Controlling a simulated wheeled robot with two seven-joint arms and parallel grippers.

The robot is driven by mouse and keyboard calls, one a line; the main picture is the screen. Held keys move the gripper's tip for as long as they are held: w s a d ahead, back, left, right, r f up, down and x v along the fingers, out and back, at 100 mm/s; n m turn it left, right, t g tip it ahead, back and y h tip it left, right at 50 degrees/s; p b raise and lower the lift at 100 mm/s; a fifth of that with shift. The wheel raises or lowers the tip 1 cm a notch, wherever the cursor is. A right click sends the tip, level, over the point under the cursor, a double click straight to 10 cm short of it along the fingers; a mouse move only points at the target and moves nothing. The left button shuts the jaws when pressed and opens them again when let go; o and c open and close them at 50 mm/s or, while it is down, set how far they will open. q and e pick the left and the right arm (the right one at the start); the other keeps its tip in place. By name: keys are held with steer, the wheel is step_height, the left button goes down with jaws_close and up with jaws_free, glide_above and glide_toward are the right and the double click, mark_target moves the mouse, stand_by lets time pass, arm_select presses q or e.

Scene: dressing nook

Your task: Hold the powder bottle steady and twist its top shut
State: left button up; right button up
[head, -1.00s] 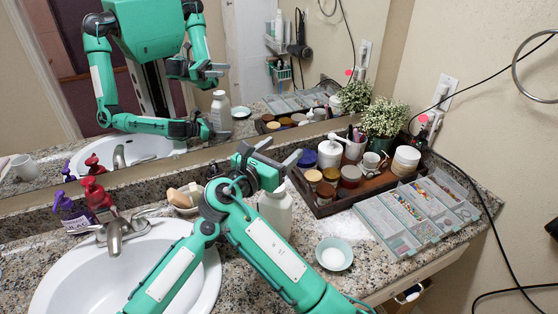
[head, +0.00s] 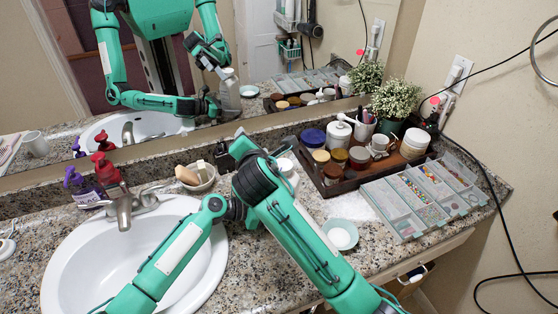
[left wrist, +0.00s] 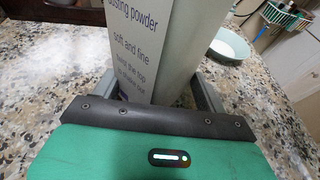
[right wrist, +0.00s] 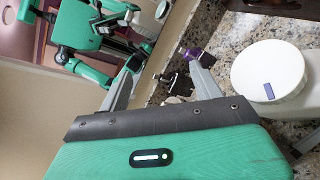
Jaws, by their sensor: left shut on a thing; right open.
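The white powder bottle (left wrist: 150,50) stands between the fingers of my left gripper (left wrist: 150,97), which is shut on its body. Printed text shows on its side. In the head view my arms hide most of the bottle (head: 286,166), and the left gripper is hidden there. Its round white top (right wrist: 268,72), with a blue mark, shows at the right of the right wrist view. My right gripper (right wrist: 160,68) is open and empty, beside the top and apart from it. In the head view it (head: 228,158) is left of the bottle, partly hidden by its own arm.
A dark wooden tray (head: 330,190) with jars is right of the bottle. A pale green dish (head: 340,234) lies in front, and a bead organizer (head: 395,212) further right. The sink (head: 75,265), tap (head: 124,208) and a small bowl (head: 200,178) are to the left. A mirror stands behind.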

steer(key=s+a+m+g+y, duration=0.2)
steer(key=s+a+m+y, duration=0.15)
steer(key=y, duration=0.35)
steer(key=m+t+y, duration=0.2)
steer(key=m, duration=1.5)
glide_toward(279, 160)
steer(key=x, duration=1)
steer(key=shift+f, duration=0.25)
steer(key=shift+c, duration=0.3)
